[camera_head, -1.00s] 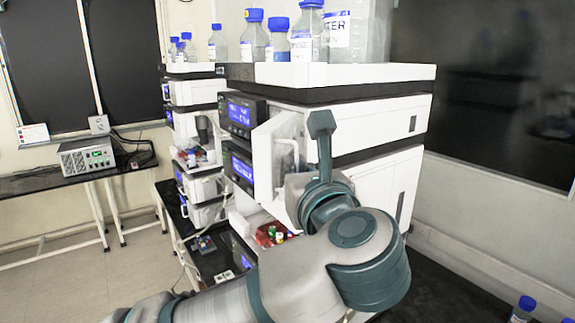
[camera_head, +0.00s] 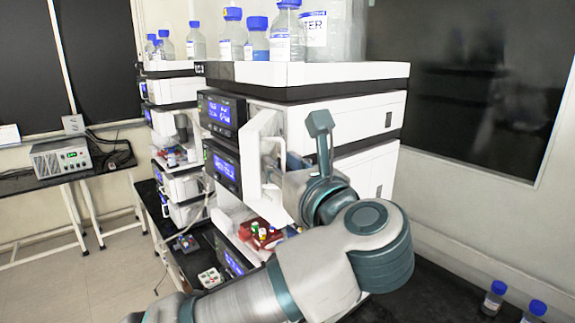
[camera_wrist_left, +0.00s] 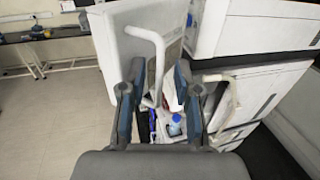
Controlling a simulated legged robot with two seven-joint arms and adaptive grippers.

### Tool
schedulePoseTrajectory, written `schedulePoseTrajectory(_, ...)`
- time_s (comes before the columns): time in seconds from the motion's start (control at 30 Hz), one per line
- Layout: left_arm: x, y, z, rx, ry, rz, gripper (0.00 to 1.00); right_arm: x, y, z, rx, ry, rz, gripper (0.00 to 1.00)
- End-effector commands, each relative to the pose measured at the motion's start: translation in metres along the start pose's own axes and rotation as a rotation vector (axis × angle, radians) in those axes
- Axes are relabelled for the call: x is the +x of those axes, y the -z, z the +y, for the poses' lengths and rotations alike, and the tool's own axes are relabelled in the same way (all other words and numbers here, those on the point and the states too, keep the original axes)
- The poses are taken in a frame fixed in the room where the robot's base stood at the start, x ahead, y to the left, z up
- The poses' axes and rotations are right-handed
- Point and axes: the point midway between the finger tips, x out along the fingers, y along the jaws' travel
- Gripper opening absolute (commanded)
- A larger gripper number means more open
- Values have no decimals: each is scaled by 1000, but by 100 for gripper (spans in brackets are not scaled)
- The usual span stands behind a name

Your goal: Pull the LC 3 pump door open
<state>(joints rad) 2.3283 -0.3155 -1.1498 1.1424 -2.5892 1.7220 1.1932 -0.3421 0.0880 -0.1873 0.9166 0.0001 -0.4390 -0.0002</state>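The white pump door (camera_head: 255,150) stands swung out from the middle unit of the near stack, beside the blue displays. Its pale bent handle (camera_head: 274,158) faces my left gripper (camera_head: 285,180), which is partly hidden behind my own wrist. In the left wrist view, the door (camera_wrist_left: 122,45) fills the upper left. Its handle (camera_wrist_left: 158,50) runs down between the two parted fingers of my left gripper (camera_wrist_left: 159,68), nearer the left finger. Contact with the handle cannot be told. My right gripper is not in view.
Blue-capped bottles (camera_head: 256,40) stand on top of the stack. Small coloured-capped vials (camera_head: 262,234) sit below the door. A second stack (camera_head: 172,88) stands behind on the left. More bottles (camera_head: 493,298) stand at the lower right. The floor at left is clear.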

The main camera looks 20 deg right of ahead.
Motion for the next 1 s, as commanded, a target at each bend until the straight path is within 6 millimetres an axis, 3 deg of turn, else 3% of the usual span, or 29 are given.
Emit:
schedulePoseTrajectory(0.27,-7,0,-4,1,1,-2,32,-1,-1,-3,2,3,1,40)
schedulePoseTrajectory(0.7,-96,0,0,0,1,-3,32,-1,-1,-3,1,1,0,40)
schedulePoseTrajectory(1.0,-119,1,1,-1,-1,0,32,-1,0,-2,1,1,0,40)
